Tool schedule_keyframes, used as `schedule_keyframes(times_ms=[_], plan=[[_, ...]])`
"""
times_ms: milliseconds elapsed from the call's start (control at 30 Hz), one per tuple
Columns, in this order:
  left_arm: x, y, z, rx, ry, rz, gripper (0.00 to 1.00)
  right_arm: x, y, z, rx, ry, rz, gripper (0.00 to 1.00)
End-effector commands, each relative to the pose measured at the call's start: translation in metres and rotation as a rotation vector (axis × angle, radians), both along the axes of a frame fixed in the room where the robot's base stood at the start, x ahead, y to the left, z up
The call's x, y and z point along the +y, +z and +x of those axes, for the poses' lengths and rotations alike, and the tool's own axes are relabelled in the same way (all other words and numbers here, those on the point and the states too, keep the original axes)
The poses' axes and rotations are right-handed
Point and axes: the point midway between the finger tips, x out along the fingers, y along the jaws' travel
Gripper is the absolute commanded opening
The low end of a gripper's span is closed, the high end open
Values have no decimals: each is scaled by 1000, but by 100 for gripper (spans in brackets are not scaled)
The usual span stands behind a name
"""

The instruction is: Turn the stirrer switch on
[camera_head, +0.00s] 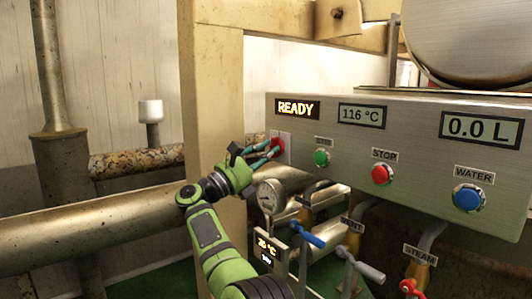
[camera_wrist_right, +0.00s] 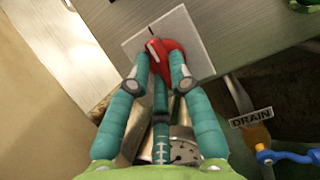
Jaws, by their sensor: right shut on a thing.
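The red rotary switch (camera_head: 277,147) sits on a pale square plate (camera_head: 288,153) at the left end of the steel control panel's front. In the right wrist view the red knob (camera_wrist_right: 170,50) shows a light pointer line on it, and the plate (camera_wrist_right: 198,42) bears a small dark tick near the knob. My right gripper (camera_head: 271,148) has its teal fingers shut on the red knob, one at each side in the wrist view (camera_wrist_right: 160,66). The fingers hide part of the knob. My left gripper is out of view.
The panel (camera_head: 420,125) shows READY, 116 °C and 0.0 L, with a green button (camera_head: 321,157), a red STOP button (camera_head: 382,174) and a blue WATER button (camera_head: 468,198). A gauge (camera_head: 269,196) and valve handles, one blue (camera_head: 308,237), lie below. A beige post (camera_head: 212,90) stands left of the panel.

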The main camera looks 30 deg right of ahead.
Motion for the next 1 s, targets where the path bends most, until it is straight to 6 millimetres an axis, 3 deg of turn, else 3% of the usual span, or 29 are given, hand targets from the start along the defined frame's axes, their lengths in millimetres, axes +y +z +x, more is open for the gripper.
schedule_keyframes(times_ms=[33, 100, 533, 1000], plan=[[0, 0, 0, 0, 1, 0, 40, 0, -1, 0, -2, 0, 3, 25], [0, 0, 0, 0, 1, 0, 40, 0, -1, 0, -2, 0, 3, 45], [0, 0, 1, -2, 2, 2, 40, 8, -4, 0, 1, 2, 2, 45], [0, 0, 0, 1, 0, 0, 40, 91, -38, -6, 1, 3, 2, 45]])
